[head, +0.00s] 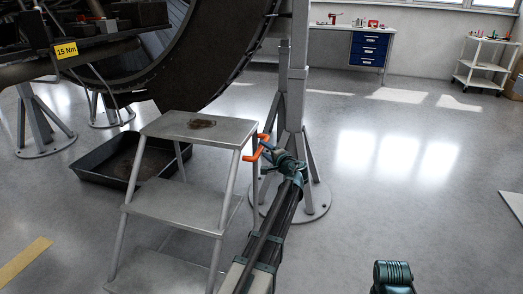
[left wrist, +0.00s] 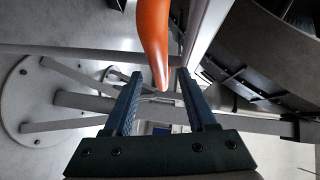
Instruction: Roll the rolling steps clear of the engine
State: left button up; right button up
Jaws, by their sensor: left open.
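The grey metal rolling steps (head: 190,205) stand in front of the engine (head: 190,60), with a dark stain on the top tread. An orange handle (head: 256,149) sticks out at the right of the top tread. My left gripper (head: 268,146) is right at this handle, its blue fingers partly hidden behind the wrist. In the left wrist view the gripper (left wrist: 160,78) is open, and the tip of the orange handle (left wrist: 153,35) reaches toward the gap between its fingers. I cannot tell whether they touch. The wheels of the steps are not visible. My right gripper is not in view.
A black drip tray (head: 95,173) lies behind the steps at the left. A grey engine stand (head: 295,120) with a round base is close behind my left gripper. The floor to the right is open. A blue-drawer workbench (head: 368,48) and white trolley (head: 484,63) stand far back.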

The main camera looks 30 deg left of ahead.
aim_at(261, 147)
pick_arm(q)
jog(key=shift+x, duration=2)
grip_shut()
